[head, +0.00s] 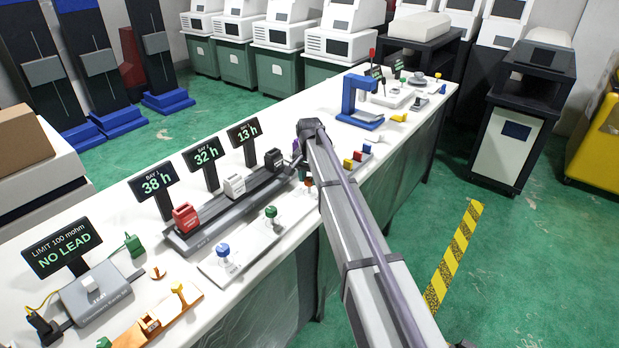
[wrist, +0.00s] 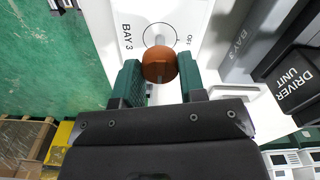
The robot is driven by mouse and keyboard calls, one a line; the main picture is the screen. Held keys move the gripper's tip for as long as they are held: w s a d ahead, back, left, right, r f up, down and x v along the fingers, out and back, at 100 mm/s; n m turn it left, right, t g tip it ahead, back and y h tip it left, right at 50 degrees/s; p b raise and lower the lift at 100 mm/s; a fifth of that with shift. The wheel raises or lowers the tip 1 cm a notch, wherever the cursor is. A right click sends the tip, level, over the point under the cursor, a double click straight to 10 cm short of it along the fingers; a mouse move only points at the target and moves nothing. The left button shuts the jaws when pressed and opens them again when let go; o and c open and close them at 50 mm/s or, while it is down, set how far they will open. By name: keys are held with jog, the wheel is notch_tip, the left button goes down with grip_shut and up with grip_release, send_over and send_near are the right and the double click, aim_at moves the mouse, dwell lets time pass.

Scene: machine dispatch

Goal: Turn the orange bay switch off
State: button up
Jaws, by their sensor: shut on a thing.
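The orange bay switch (wrist: 160,64) is a rounded knob on a white plate (wrist: 208,22) marked BAY 3. OFF is printed beside a thin circle above the knob in the wrist view. My gripper (wrist: 161,72) has its green fingers on either side of the knob and is shut on it. In the head view a small part of the orange knob (head: 308,182) shows beside my arm, and my gripper is mostly hidden there. I cannot tell which position the switch is in.
A blue switch (head: 223,251) and a green switch (head: 270,212) stand on the same bench. Behind them a dark rack (head: 215,225) holds a red, a white and a black unit (head: 273,158).

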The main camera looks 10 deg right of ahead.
jog(key=shift+n, duration=0.3)
jog(key=n, duration=0.3)
jog(key=shift+n, duration=0.3)
jog(key=n, duration=0.4)
jog(key=shift+n, duration=0.3)
jog(key=n, duration=0.4)
jog(key=shift+n, duration=2.5)
jog(key=o, duration=0.9)
